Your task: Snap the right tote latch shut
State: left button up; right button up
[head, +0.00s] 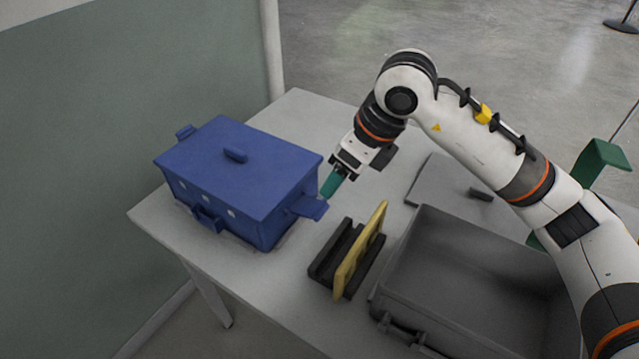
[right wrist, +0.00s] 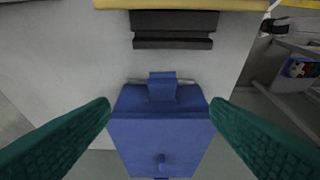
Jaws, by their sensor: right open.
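The blue tote (head: 235,165) stands on the table with its lid on and a small handle on top. Its right latch (head: 310,207) juts outward from the right side like a flap, apart from the wall at its outer end. My right gripper (head: 332,184), with teal fingers, is above and just behind the latch. It is open and empty, and the fingers (right wrist: 160,108) spread to either side of the tote. My left gripper is not in view.
A black slotted rack (head: 325,255) holding a yellow panel (head: 360,250) stands right of the tote. A grey open bin (head: 400,270) is further right, with a grey lid (head: 455,187) behind it. Bare table (head: 165,215) lies left of the tote.

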send_near(319, 206)
notch_tip(319, 206, down, 2)
jog(key=x, duration=0.6)
jog(key=shift+w+a+f, duration=0.2)
jog(key=shift+w+a, duration=0.1)
jog(key=shift+a+f, duration=0.1)
jog(key=shift+f, duration=0.1)
jog(key=shift+c, duration=0.7)
jog(key=shift+w, duration=0.1)
jog(key=c, duration=0.8)
jog(key=shift+w+a+r+g+h+p, duration=0.2)
jog(key=shift+r+g+h+p, duration=0.1)
jog(key=shift+r+h+p, duration=0.3)
jog(key=shift+w+a+r+g+h+p, duration=0.15)
jog(key=shift+a+r+g+h+p, duration=0.15)
jog(key=shift+g+h, duration=0.2)
jog(key=shift+w+a+r+g+h, duration=0.15)
jog(key=shift+w+a+g+h, duration=0.15)
jog(key=shift+g+h, duration=0.45)
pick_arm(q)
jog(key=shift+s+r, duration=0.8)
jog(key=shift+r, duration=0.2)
pick_arm(e)
jog(key=shift+w+a+r+g+h, duration=0.25)
jog(key=shift+a+g+h, duration=0.25)
jog(key=shift+h, duration=0.55)
